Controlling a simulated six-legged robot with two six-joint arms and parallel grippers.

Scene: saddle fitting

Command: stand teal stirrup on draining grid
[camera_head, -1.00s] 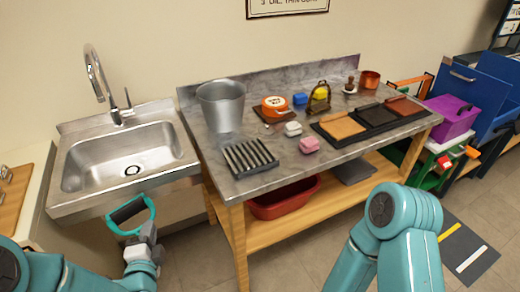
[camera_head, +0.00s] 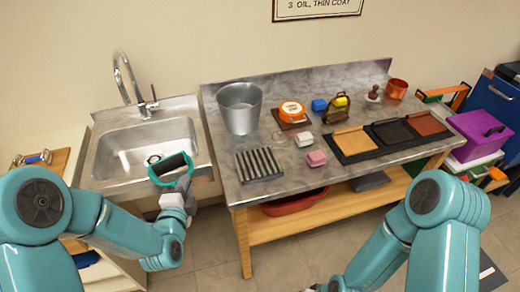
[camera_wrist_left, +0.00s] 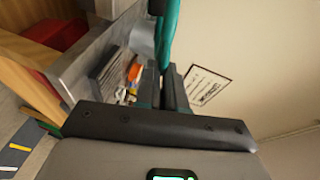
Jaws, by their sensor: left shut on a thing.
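The teal stirrup (camera_head: 184,179), a teal loop with a thick black bar across its top, is up in the air in front of the sink's right side. My left gripper (camera_head: 187,199) is shut on the lower part of its loop. In the left wrist view the stirrup's teal edge (camera_wrist_left: 168,35) rises from between the dark fingers (camera_wrist_left: 172,88). The draining grid (camera_head: 259,164), dark slats with light gaps, lies on the bench's front left, right of the stirrup and apart from it. Its top is bare. My right arm shows at lower right; its gripper is out of view.
A grey metal bucket (camera_head: 240,108) stands behind the grid. A pink block (camera_head: 316,158) and a white block (camera_head: 304,140) lie to its right. Several trays (camera_head: 386,137) fill the bench's right side. The steel sink (camera_head: 110,165) is left of the bench (camera_head: 225,176).

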